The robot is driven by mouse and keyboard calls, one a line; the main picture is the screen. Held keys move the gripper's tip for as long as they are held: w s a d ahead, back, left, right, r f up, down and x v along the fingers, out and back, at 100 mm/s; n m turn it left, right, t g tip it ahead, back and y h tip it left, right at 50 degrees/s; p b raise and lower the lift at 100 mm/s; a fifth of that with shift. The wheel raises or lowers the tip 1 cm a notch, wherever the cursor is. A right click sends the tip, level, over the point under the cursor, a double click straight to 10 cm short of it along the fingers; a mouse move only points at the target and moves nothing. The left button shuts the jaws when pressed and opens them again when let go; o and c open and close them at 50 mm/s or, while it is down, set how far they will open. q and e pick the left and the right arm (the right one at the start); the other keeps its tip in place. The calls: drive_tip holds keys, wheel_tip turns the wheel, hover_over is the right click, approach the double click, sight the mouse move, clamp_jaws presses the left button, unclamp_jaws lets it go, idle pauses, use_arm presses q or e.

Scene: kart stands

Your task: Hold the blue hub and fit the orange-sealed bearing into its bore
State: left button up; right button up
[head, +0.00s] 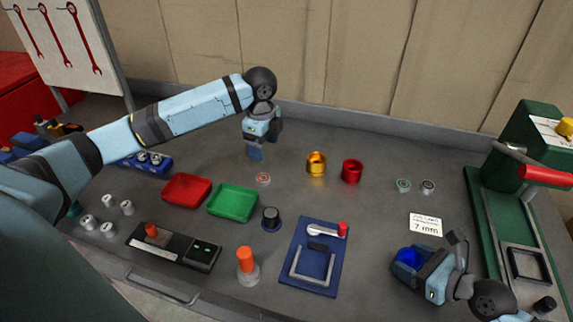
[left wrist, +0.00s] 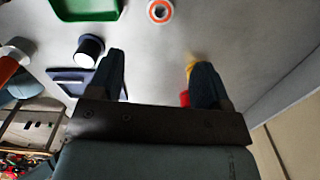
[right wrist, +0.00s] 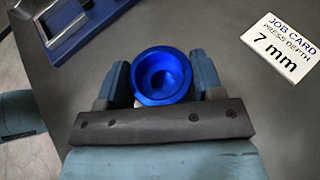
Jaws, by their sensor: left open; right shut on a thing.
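The blue hub (head: 408,258) is between the fingers of my right gripper (head: 425,265), at the front right of the bench. In the right wrist view the hub (right wrist: 161,75) shows its open bore facing the camera, and both fingers close on its sides. The orange-sealed bearing (head: 263,179) lies flat on the bench right of the green tray; it also shows in the left wrist view (left wrist: 160,11). My left gripper (head: 257,150) is open and empty, above the bench behind the bearing. In the left wrist view its fingers (left wrist: 156,80) are wide apart.
A gold hub (head: 316,164) and a red hub (head: 352,171) stand right of the bearing. Two other bearings (head: 403,185) lie further right. A green press (head: 500,215) stands at the right edge. Red and green trays (head: 232,215), a blue fixture (head: 325,232) and a job card (head: 425,224) are around.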

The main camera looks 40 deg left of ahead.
use_arm(q)
hover_over(263, 177)
drive_tip(key=f, duration=0.4)
drive_tip(key=d+f, duration=0.1)
drive_tip(key=f, duration=0.1)
drive_tip(key=shift+a+f, duration=0.2)
drive_tip(key=shift+f, duration=1.2)
drive_tip(key=shift+a+f, duration=0.2)
drive_tip(key=shift+f, duration=1.15)
drive_tip(key=c, duration=1.1)
wheel_tip(263, 177, up, 10)
drive_tip(key=shift+s+r, duration=0.1)
drive_tip(key=shift+c, duration=0.2)
